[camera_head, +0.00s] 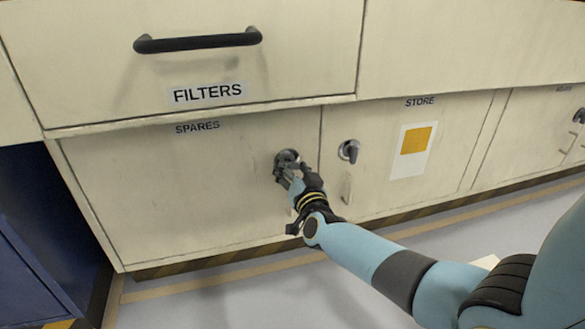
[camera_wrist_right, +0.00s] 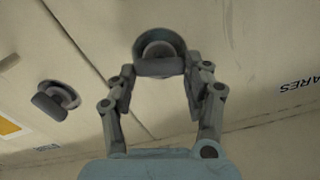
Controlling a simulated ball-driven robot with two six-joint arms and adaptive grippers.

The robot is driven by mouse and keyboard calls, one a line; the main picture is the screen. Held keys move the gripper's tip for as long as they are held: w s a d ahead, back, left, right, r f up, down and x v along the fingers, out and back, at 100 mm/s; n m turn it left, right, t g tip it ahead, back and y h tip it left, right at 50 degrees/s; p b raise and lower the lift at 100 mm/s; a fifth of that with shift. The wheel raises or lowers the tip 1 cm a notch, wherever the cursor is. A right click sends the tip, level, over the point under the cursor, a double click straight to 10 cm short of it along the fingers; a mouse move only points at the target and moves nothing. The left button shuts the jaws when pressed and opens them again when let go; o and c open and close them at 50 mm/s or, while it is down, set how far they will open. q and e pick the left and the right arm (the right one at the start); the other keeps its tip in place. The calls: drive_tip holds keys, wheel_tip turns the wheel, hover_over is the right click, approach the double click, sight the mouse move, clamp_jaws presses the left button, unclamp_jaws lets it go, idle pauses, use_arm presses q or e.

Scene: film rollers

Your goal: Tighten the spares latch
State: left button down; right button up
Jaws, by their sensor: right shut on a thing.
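The spares door (camera_head: 170,190) is a cream panel labelled SPARES, below the FILTERS drawer, and it looks closed. Its latch (camera_head: 287,156) is a round mount with a dark knob near the door's upper right edge. In the right wrist view the latch knob (camera_wrist_right: 158,67) lies across the ring, between the fingers. My right gripper (camera_head: 284,173) is shut on the latch knob, with one finger on each side; the fingers also show in the right wrist view (camera_wrist_right: 160,80). In the head view the gripper partly covers the latch. My left gripper is not in view.
The store door (camera_head: 450,150), to the right, has its own latch (camera_head: 349,151) close to my right gripper. The drawer handle (camera_head: 198,41) juts out above. A dark blue cabinet (camera_head: 45,240) stands at the left. The floor in front is mostly clear.

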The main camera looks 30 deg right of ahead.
drive_tip(key=m, duration=0.4)
drive_tip(key=shift+d+f, duration=0.1)
drive_tip(key=shift+f, duration=0.05)
drive_tip(key=shift+m+b, duration=0.3)
drive_tip(key=shift+m, duration=0.4)
drive_tip(key=m+b, duration=0.1)
drive_tip(key=m, duration=0.3)
drive_tip(key=shift+f, duration=0.15)
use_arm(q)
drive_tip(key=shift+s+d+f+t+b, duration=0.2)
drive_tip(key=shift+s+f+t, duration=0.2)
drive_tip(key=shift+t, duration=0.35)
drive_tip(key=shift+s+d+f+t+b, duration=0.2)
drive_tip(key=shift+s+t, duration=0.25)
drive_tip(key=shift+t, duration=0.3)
use_arm(e)
drive_tip(key=shift+m, duration=1.8)
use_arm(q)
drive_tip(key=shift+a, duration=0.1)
use_arm(e)
drive_tip(key=o, duration=1.2)
drive_tip(key=shift+d, duration=0.1)
drive_tip(key=shift+s, duration=0.15)
drive_tip(key=v, duration=1.2)
